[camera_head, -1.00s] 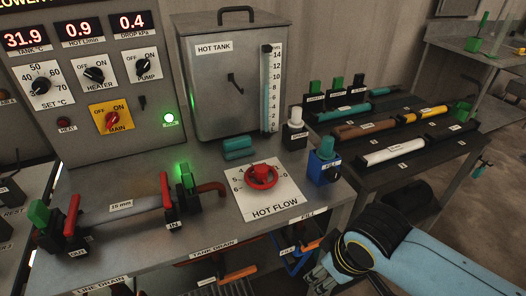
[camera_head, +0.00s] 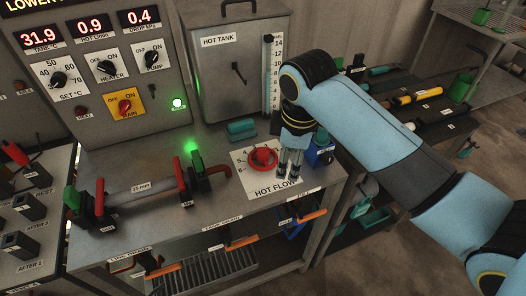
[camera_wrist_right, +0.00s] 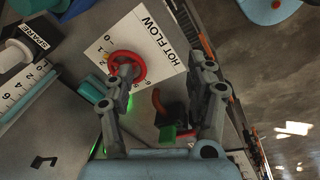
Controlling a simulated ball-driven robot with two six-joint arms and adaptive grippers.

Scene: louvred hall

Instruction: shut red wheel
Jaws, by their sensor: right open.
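The red wheel (camera_head: 262,158) sits on the white HOT FLOW plate (camera_head: 246,175) on the grey bench top. My right gripper (camera_head: 289,172) is just to the right of the wheel, pointing down, open and empty. In the right wrist view, the red wheel (camera_wrist_right: 139,72) lies at the upper left, partly behind one finger of my right gripper (camera_wrist_right: 166,72). The other finger stands well apart to the right. I cannot tell whether the near finger touches the wheel. My left gripper is not in view.
The hot tank (camera_head: 232,65) stands behind the wheel, and a teal block (camera_head: 242,130) lies between them. The blue FILL valve (camera_head: 320,152) is close to my right gripper. Pipe valves with red levers (camera_head: 180,180) stand to the left. The control panel (camera_head: 85,75) is at back left.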

